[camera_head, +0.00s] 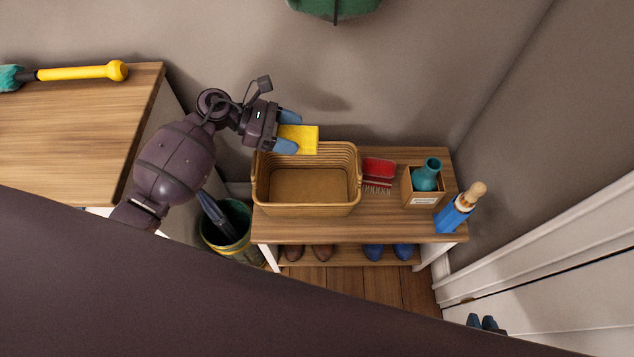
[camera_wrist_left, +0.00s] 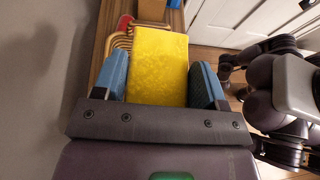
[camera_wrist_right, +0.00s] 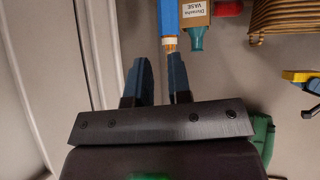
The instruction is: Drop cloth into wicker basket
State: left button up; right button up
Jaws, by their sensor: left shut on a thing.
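The yellow cloth (camera_head: 303,139) is held flat and square in my left gripper (camera_head: 287,132). The basket stands on the bench and looks empty. In the left wrist view the cloth (camera_wrist_left: 158,65) sits between the two blue fingers and hides most of the basket (camera_wrist_left: 120,42). In the right wrist view the basket (camera_wrist_right: 285,20) is at the top right. My right gripper (camera_wrist_right: 161,62) is empty, with a gap between its fingers; its tips show low right in the head view (camera_head: 482,323).
Right of the basket on the bench (camera_head: 330,229) are a red brush (camera_head: 378,170), a boxed teal vase (camera_head: 427,175) and a blue item with a tan top (camera_head: 455,214). Shoes (camera_head: 374,251) sit below. A bin (camera_head: 232,228) stands left of the bench, beside a wooden cabinet (camera_head: 75,140).

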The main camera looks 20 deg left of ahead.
pick_arm(q)
jog(key=shift+f+b, duration=0.55)
jog(key=shift+f, duration=1.1)
jog(key=o, duration=1)
notch_tip(320, 180, up, 6)
jog(key=shift+w+r+p, duration=0.1)
jog(key=shift+p, duration=0.65)
notch_tip(320, 180, up, 14)
jog(key=shift+f+p, duration=0.1)
jog(key=shift+p, duration=1.15)
